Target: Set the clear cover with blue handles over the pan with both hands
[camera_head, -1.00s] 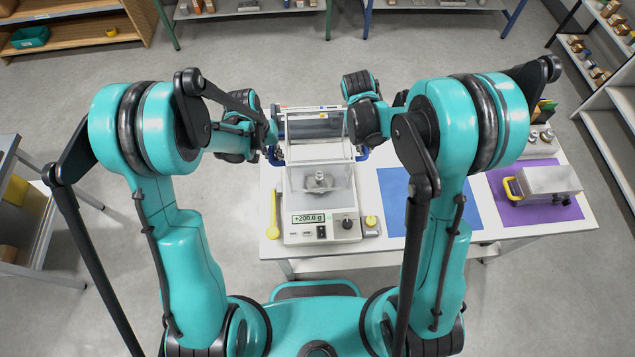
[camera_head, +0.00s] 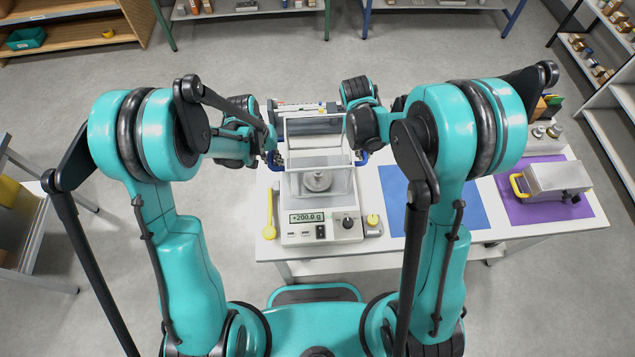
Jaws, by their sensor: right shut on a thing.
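The clear cover with blue handles (camera_head: 303,160) is a see-through box at the scale, between my two grippers. Through it I see the pan with a metal weight (camera_head: 318,181) on it. The scale (camera_head: 320,229) reads +200.0 g. My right gripper (camera_head: 360,155) is shut on the cover's right blue handle, partly hidden by my own arm. My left gripper (camera_head: 273,157) is at the left blue handle; its fingers are too small and dark to tell whether they are closed. I cannot tell whether the cover's lower edge touches the scale.
A yellow spoon-like tool (camera_head: 269,216) lies left of the scale and a small yellow-topped item (camera_head: 373,225) right of it. A blue mat (camera_head: 465,205) is clear where visible. A metal box with a yellow handle (camera_head: 556,181) stands on a purple mat (camera_head: 520,213). Equipment stands behind the cover.

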